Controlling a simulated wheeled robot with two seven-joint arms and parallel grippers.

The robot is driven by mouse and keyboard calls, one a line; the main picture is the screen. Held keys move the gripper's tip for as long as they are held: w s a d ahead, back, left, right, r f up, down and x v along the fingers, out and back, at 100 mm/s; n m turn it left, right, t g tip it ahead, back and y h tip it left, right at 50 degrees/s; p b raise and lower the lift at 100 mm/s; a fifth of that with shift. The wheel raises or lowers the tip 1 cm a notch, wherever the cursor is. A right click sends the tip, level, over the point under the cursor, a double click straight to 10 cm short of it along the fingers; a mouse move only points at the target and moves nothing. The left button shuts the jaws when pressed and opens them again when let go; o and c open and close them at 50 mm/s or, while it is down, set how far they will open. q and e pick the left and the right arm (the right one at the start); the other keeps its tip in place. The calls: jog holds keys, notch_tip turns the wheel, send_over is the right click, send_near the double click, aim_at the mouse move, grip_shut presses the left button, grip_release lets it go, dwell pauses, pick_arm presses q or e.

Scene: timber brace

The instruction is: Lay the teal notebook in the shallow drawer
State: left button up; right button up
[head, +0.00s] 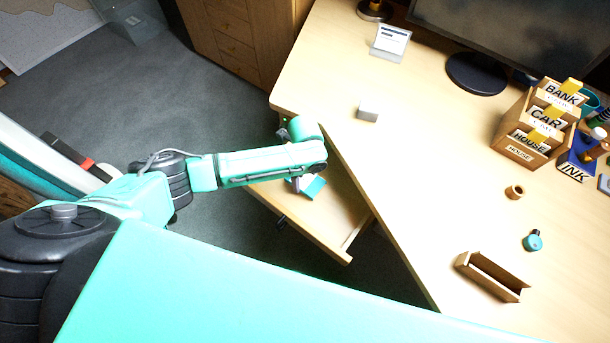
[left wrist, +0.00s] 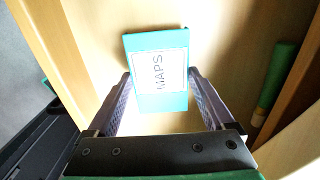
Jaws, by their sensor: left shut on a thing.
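The teal notebook (head: 316,187) shows in the head view just beyond my left gripper (head: 299,184), partly hidden by it. My right gripper is not in view.
A green and yellow stick-like thing (left wrist: 278,78) lies by the drawer's right side in the left wrist view. On the desk (head: 420,170) are a small grey block (head: 368,110), a wooden letter rack (head: 530,130), a monitor stand (head: 477,73) and a narrow wooden box (head: 492,278).

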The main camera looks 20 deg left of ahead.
pick_arm(q)
jog(key=shift+f, duration=0.5)
jog(key=o, duration=1.1)
jog(key=shift+o, duration=0.2)
jog(key=shift+r, duration=0.1)
notch_tip(320, 180, up, 14)
jog(key=p, duration=0.1)
jog(key=shift+r, duration=0.25)
